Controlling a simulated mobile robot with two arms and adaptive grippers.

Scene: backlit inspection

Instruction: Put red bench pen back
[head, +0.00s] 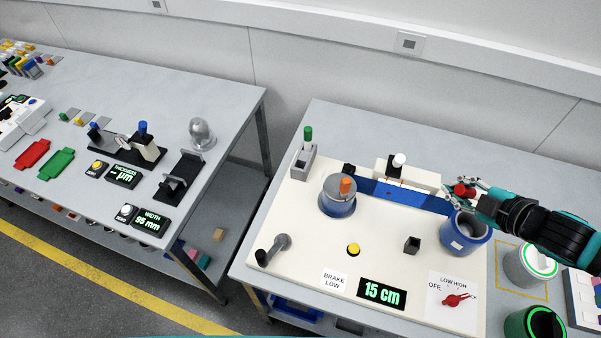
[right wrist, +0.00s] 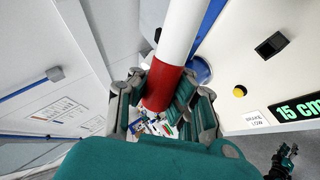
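The red bench pen (right wrist: 163,85) is a cylinder with a red section and a white length. In the right wrist view it lies between the fingers of my right gripper (right wrist: 160,95), which looks shut on the red section. The white length runs out toward the top of that view. In the head view the right gripper (head: 468,192) is above the blue cup (head: 464,238), with the red of the pen (head: 463,190) showing at its fingers. A small dark gripper, apparently my left one (right wrist: 285,158), shows at lower right in the right wrist view; its opening is unclear.
The cream board (head: 310,245) carries a blue pot with an orange knob (head: 345,186), a yellow button (head: 353,249), a 15 cm display (head: 382,293) and a red switch (head: 455,299). A grey holder with a green-topped item (head: 308,134) stands at back left.

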